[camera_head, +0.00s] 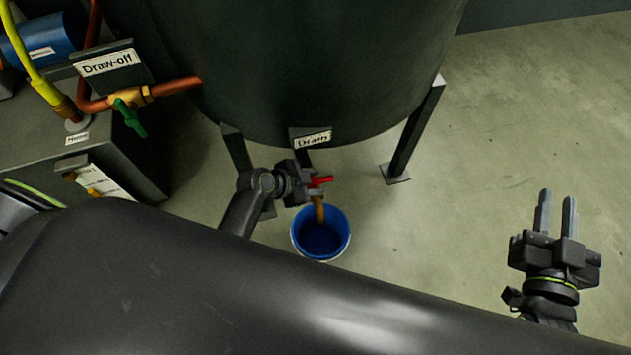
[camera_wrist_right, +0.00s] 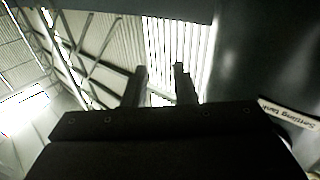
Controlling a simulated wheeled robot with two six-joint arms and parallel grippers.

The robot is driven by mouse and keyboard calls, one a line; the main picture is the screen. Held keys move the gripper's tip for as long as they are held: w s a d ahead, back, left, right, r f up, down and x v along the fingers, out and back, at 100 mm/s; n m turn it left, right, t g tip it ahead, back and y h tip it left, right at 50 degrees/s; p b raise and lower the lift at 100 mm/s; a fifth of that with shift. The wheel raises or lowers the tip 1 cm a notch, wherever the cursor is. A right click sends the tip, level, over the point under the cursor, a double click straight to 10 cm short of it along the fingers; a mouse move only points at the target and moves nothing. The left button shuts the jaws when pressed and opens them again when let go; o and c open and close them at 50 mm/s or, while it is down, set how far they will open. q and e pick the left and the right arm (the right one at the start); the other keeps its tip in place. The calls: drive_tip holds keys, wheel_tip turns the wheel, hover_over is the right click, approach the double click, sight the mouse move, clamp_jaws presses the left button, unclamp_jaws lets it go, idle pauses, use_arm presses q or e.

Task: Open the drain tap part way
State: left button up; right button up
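The drain tap (camera_head: 321,182) has a red handle and a brass spout, below the sign "Drain" (camera_head: 312,140) on the dark tank. A blue bucket (camera_head: 321,240) stands on the floor under the spout. My left gripper (camera_head: 306,180) is at the tap, right beside the red handle. Its fingers are mostly hidden, so I cannot tell whether it is shut on the handle. My right gripper (camera_head: 556,214) is held out over the floor at the right, fingers apart and empty. Its two fingers also show in the right wrist view (camera_wrist_right: 160,85), with nothing between them.
The dark tank (camera_head: 300,60) stands on metal legs (camera_head: 415,130) around the tap. At the left are a "Draw-off" sign (camera_head: 108,63), a green-handled valve (camera_head: 130,115), copper pipe and a grey box (camera_head: 120,165). The floor at the right is clear.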

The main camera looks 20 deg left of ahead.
use_arm(q)
drive_tip(key=shift+w+d+f, duration=0.25)
drive_tip(key=shift+w+f, duration=0.05)
drive_tip(key=shift+f, duration=0.1)
use_arm(e)
drive_tip(key=shift+a+r+t, duration=0.1)
drive_tip(key=shift+r+t, duration=0.8)
drive_tip(key=shift+r, duration=0.45)
use_arm(q)
clamp_jaws()
